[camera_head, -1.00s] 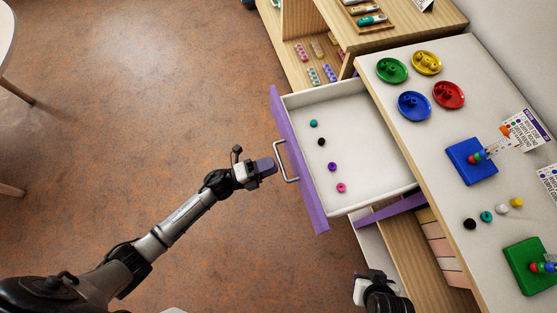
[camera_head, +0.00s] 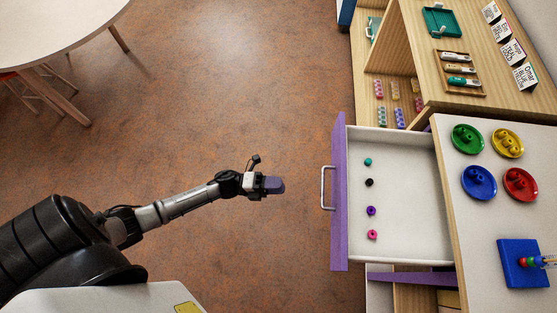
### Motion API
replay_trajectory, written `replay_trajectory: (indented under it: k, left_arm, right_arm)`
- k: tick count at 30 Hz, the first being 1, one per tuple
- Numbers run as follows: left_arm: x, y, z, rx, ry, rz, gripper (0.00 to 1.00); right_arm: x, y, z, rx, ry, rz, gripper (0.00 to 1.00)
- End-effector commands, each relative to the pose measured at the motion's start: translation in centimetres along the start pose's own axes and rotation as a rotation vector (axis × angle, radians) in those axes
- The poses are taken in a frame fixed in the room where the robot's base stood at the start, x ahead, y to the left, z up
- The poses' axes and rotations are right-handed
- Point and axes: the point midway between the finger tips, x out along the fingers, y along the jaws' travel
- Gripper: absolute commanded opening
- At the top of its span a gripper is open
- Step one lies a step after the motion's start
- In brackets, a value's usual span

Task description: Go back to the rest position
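My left gripper (camera_head: 273,185) reaches in from the left above the floor, pointing right. It is apart from the open drawer (camera_head: 400,148) and its handle (camera_head: 325,188). Its purple fingertips show as one block, so I cannot tell whether they are open or shut. I see nothing held in it. My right gripper is out of view.
The purple-fronted drawer holds a teal bead (camera_head: 368,162), a black bead (camera_head: 369,182), a purple bead (camera_head: 371,211) and a pink bead (camera_head: 372,234). Coloured dishes and a blue bead board (camera_head: 516,250) stand on the white tabletop (camera_head: 480,225). Open floor (camera_head: 230,100) surrounds the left arm.

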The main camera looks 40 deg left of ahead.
Motion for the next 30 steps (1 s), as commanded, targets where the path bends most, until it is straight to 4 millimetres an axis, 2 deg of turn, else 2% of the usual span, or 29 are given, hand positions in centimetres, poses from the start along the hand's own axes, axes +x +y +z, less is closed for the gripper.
replay_trajectory:
  k: [13, 16, 23, 26, 30]
  left_arm:
    - [0.0, 0.0, 0.0, -0.025, 0.0, 0.0, 0.36]
    - [0.0, 0.8, 1.1, -0.089, -0.066, 0.05, 0.36]
    - [-1.9, 4.6, 6.6, -0.295, -0.472, 0.251, 0.36]
    - [-2.9, 5.1, 8.7, -0.391, -0.672, 0.304, 0.36]
    - [-4.4, 4.7, 10.7, -0.526, -0.944, 0.347, 0.36]
  right_arm:
    - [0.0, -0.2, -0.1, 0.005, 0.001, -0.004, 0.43]
    - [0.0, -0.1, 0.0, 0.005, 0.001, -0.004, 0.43]
    - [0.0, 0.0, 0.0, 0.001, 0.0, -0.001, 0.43]
    - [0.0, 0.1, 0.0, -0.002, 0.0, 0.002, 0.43]
    - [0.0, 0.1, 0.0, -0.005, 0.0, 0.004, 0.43]
